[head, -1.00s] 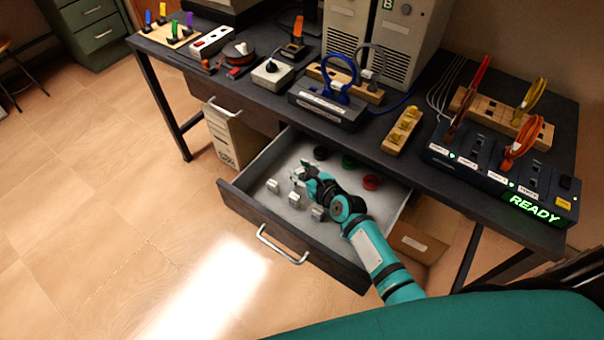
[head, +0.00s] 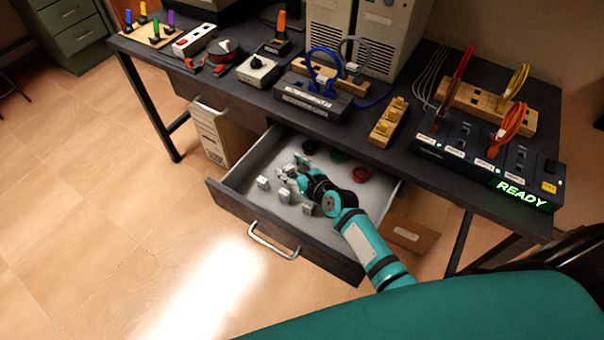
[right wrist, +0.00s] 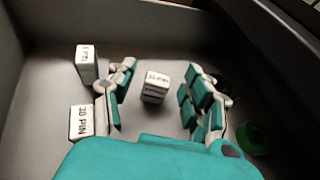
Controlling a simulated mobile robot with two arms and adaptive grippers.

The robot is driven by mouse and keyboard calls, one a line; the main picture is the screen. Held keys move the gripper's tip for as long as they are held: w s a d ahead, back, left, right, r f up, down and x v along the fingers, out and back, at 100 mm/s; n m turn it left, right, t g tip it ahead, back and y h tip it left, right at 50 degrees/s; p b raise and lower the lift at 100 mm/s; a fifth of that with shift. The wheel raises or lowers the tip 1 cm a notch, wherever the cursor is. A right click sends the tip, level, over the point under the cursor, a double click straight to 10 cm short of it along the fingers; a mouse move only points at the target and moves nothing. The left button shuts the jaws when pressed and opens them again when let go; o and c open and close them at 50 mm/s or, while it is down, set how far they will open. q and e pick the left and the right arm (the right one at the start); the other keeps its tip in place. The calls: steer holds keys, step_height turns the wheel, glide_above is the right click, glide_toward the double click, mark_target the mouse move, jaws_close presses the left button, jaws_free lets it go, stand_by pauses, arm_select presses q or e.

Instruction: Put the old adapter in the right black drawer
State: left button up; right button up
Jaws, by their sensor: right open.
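The right black drawer (head: 300,252) is pulled open under the desk. Several small white-grey adapter blocks lie in it, including one at the left (head: 263,183), one in the middle (head: 285,196) and one at the right (head: 308,209). My right gripper (head: 287,172) is inside the drawer, open. In the right wrist view, a labelled block (right wrist: 155,87) stands between the open fingers (right wrist: 160,98), apart from both. Two blocks, one above (right wrist: 87,62) and one marked "30 PIN" (right wrist: 81,121), stand left of the fingers. I cannot tell which is the old adapter. My left gripper is not in view.
Green (head: 338,156) and red (head: 362,174) coils and a black one (head: 308,147) lie at the drawer's back. The desk (head: 375,75) above carries a READY panel (head: 520,194), a yellow-plug strip (head: 388,122) and a blue-cable box (head: 313,98). A closed drawer is at left.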

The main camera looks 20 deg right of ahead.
steer(key=p+v, duration=0.1)
steer(key=v, duration=1)
steer(key=shift+s+d, duration=0.1)
steer(key=shift+s, duration=0.1)
